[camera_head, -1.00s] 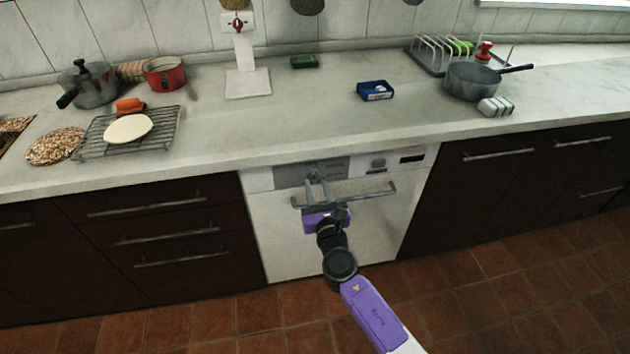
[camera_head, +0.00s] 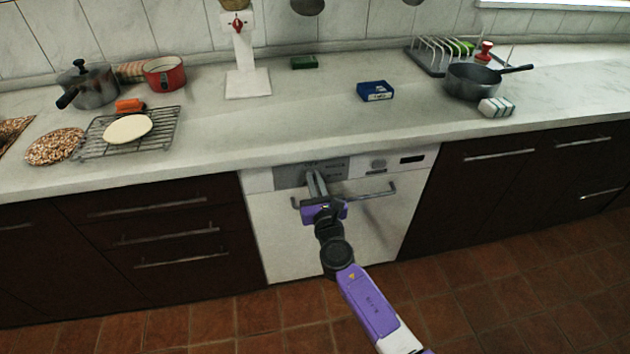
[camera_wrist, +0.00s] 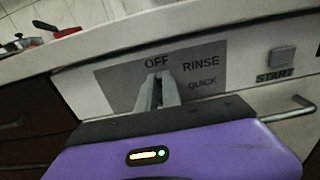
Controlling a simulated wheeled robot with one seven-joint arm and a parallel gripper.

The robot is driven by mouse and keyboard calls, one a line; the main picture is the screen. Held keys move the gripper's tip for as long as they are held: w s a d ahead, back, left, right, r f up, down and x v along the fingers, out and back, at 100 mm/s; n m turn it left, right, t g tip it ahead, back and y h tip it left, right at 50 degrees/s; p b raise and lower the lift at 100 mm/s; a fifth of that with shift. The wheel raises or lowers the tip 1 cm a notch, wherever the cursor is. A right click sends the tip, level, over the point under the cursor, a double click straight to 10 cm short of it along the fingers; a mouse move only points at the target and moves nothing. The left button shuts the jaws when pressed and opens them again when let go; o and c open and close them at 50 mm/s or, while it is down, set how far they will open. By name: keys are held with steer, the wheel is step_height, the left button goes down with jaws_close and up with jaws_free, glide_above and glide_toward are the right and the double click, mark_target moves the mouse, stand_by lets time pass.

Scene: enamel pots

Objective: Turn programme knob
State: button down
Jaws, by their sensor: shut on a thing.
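The white dishwasher (camera_head: 330,235) is built in under the worktop. Its grey programme panel (camera_head: 292,177) also shows in the wrist view (camera_wrist: 118,85), with the words OFF, RINSE and QUICK. My gripper (camera_head: 312,174) is at this panel, its two fingers close together and pointing at it. In the wrist view my fingertips (camera_wrist: 157,78) are just below the word OFF, left of RINSE and QUICK. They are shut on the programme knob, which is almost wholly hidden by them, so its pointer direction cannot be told.
A square START button (camera_wrist: 282,56) sits to the right on the same front. The dishwasher's bar handle (camera_head: 375,191) runs just below the panel, close to my gripper. The worktop (camera_head: 300,120) overhangs above; dark drawers (camera_head: 160,235) flank the left.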

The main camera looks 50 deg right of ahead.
steer(key=m+b, duration=0.2)
steer(key=m, duration=0.2)
steer(key=d+m+b, duration=0.1)
steer(key=m+b, duration=0.1)
steer(key=m, duration=0.2)
steer(key=s+f+m+b, duration=0.1)
steer(key=m+b, duration=0.1)
steer(key=m, duration=0.3)
steer(key=shift+d+f+b, duration=0.1)
steer(key=shift+d+b, duration=0.05)
steer(key=shift+b, duration=0.25)
steer(key=m+b, duration=0.2)
steer(key=m, duration=0.1)
steer(key=f+m+b, duration=0.1)
steer(key=m+b, duration=0.1)
steer(key=m, duration=0.2)
steer(key=m+b, duration=0.3)
steer(key=shift+f+m, duration=0.2)
steer(key=shift+m, duration=0.2)
steer(key=c, duration=1.5)
jaws_free()
steer(key=shift+w, duration=0.1)
